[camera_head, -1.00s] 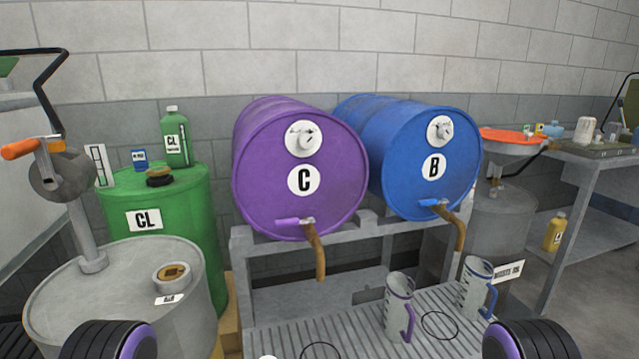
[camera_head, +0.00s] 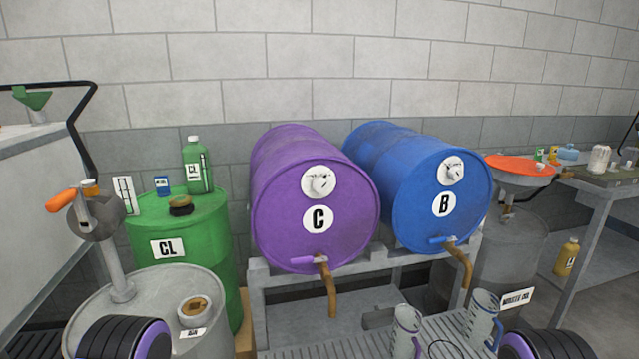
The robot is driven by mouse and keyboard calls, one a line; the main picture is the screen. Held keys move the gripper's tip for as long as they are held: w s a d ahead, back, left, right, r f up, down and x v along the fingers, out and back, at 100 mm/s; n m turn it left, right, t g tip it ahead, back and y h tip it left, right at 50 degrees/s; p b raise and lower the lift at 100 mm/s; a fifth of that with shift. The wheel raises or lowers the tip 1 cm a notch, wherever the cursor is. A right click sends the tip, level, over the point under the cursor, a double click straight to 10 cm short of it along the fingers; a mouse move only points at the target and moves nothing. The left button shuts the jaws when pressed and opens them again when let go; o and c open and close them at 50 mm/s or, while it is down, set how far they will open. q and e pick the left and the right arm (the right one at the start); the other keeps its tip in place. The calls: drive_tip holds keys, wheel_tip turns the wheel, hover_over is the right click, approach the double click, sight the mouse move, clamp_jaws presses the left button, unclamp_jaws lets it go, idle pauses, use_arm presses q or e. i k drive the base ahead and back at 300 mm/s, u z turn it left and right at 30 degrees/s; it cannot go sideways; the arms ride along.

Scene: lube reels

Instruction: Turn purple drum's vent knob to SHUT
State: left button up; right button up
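The purple drum (camera_head: 290,225), marked C, lies on its side on a grey rack. Its vent knob (camera_head: 321,185) is a small pale knob on a round white dial plate near the top of the drum's face. The dial's lettering is too small to read, so I cannot tell the knob's setting. A purple-handled tap (camera_head: 308,260) with a brown spout is low on the same face. Dark rounded parts of my arms show at the bottom left and bottom right, well away from the knob. Neither gripper's fingers are in view.
A blue drum (camera_head: 405,225) marked B lies to the right with its own knob (camera_head: 452,171). Clear jugs (camera_head: 404,335) stand on the grating below. A green drum (camera_head: 205,275) and a grey drum with an orange-handled pump (camera_head: 65,201) stand left.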

sight(321, 186)
drive_tip(key=z, duration=0.45)
drive_tip(key=k, duration=0.55)
drive_tip(key=z, duration=0.8)
drive_tip(key=i, duration=0.9)
drive_tip(key=u, duration=1.1)
drive_tip(key=i, duration=0.6)
drive_tip(key=u, duration=0.7)
